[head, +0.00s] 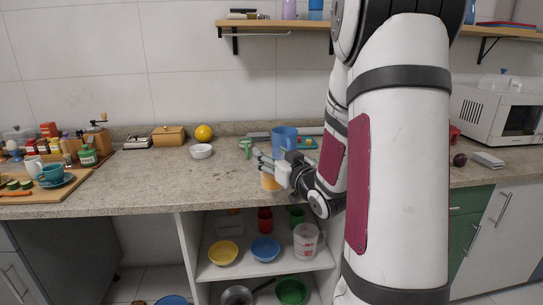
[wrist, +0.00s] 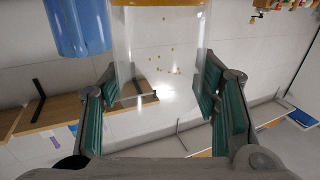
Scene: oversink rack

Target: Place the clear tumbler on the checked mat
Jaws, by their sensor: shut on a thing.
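The clear tumbler (wrist: 160,62) stands between my fingers in the wrist view, with an orange-yellow layer at one end and small yellow specks on it. In the head view its orange part (head: 269,182) shows just below my gripper (head: 266,163), at the counter's front edge. My gripper (wrist: 160,90) is shut on the tumbler, one green-padded finger on each side. I cannot tell from the head view whether the tumbler's base touches anything. I cannot make out the checked mat in either view; my arm hides part of the counter.
A blue jug (head: 284,136) stands close behind my gripper and shows in the wrist view (wrist: 78,25). A white bowl (head: 201,151) and yellow ball (head: 203,132) are to the left. The counter (head: 150,180) is clear at centre left.

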